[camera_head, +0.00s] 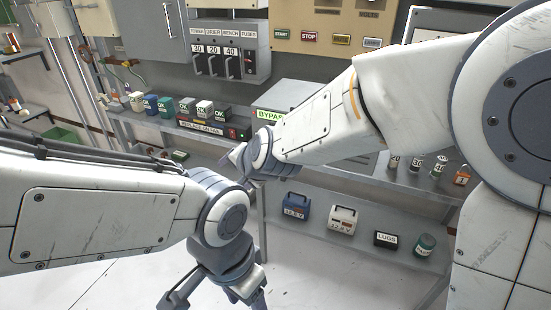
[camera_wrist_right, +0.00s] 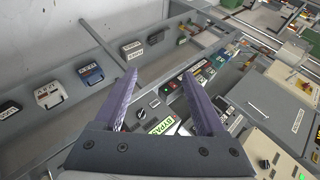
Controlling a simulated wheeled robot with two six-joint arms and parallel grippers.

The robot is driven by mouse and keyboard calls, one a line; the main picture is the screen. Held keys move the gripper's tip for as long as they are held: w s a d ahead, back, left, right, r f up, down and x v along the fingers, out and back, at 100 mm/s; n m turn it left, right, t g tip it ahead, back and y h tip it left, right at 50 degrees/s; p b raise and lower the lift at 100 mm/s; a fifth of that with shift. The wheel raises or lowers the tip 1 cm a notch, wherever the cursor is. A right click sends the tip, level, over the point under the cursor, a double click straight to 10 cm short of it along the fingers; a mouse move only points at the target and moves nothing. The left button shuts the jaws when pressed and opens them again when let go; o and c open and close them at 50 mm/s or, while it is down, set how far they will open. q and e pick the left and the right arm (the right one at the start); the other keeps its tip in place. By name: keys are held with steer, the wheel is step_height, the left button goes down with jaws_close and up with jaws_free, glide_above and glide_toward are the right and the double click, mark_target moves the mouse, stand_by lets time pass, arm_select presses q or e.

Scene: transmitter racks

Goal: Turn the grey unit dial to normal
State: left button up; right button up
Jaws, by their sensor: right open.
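A grey unit with a green-lettered BYPASS label stands on the bench; in the head view its label (camera_head: 268,116) shows just behind my right forearm. In the right wrist view the BYPASS label (camera_wrist_right: 161,127) and a small dark round dial (camera_wrist_right: 141,113) show between the fingers. The dial's setting is too small to read. My right gripper (camera_wrist_right: 160,75) is open and empty, its purple fingers apart above the bench; in the head view its fingers (camera_head: 236,155) are partly hidden by the wrist. My left gripper (camera_head: 215,292) hangs low at the bottom edge, its fingertips cut off.
A fuse panel (camera_head: 222,50) is on the wall. A blue case (camera_head: 295,207), a white case (camera_head: 343,219) and a LUGS box (camera_head: 386,239) stand on the lower shelf.

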steer(key=w+f+m+t+h+b, duration=0.1)
steer(key=w+f+m+t+b, duration=0.15)
steer(key=w+m, duration=0.25)
steer(key=w+a+f+m+t+h+b, duration=0.1)
steer(key=w+f+m+t+b, duration=0.15)
steer(key=w+m, duration=0.2)
steer(key=w+f+m+t+h+b, duration=0.1)
steer(key=w+m+t+b, duration=0.15)
steer(key=w+m, duration=0.3)
steer(key=w+d+f+m+t+h+b, duration=0.1)
steer(key=w+d+f+m+h+b, duration=0.45)
steer(key=m+h, duration=0.55)
arm_select(q)
step_height(320, 180, down, 16)
steer(key=shift+r, duration=0.15)
arm_select(e)
steer(key=w+d+m+y, duration=0.1)
steer(key=w+d, duration=0.3)
steer(key=w, duration=0.4)
steer(key=shift+d+m+y, duration=0.25)
steer(key=shift+m+y, duration=0.05)
steer(key=shift+m, duration=0.2)
steer(key=shift+w+f, duration=0.1)
jaws_close()
